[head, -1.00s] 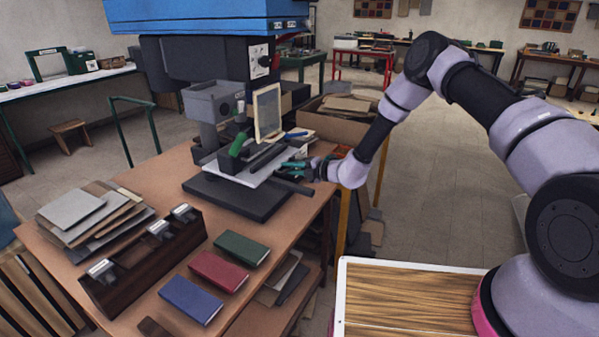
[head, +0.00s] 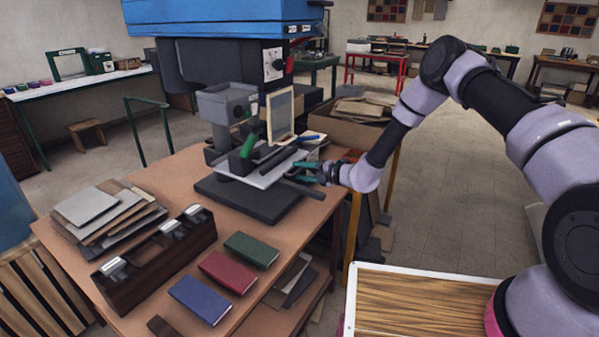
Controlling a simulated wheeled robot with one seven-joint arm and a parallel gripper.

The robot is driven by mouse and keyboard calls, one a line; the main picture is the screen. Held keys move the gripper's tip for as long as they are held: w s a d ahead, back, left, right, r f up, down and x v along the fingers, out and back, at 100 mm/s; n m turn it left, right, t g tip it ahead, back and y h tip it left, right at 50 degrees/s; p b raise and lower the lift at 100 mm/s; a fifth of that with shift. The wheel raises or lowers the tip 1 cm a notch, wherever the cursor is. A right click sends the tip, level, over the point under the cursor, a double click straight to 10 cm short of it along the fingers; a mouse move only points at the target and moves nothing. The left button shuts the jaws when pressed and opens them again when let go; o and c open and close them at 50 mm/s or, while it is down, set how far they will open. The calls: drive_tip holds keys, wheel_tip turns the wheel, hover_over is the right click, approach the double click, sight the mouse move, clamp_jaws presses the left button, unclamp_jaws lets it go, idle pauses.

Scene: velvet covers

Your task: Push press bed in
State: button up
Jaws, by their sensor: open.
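The press (head: 229,105) stands on the brown table, with a blue top and a dark base plate (head: 262,203). Its bed is a pale flat plate (head: 258,176) that sits above the base, with a dark bar (head: 279,158) on it. A green handle (head: 248,146) shows beside the press column. My gripper (head: 303,172) is at the right front end of the bed, with its teal fingers apart. Whether the fingers touch the bed cannot be told at this size.
Blue, red and green books (head: 228,271) and a dark wooden rack (head: 154,250) lie at the table's near side. A stack of boards (head: 107,213) is at left. A cardboard box (head: 345,128) stands behind my gripper.

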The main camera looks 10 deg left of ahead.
drive_tip(key=v, duration=1)
drive_tip(key=shift+c, duration=0.4)
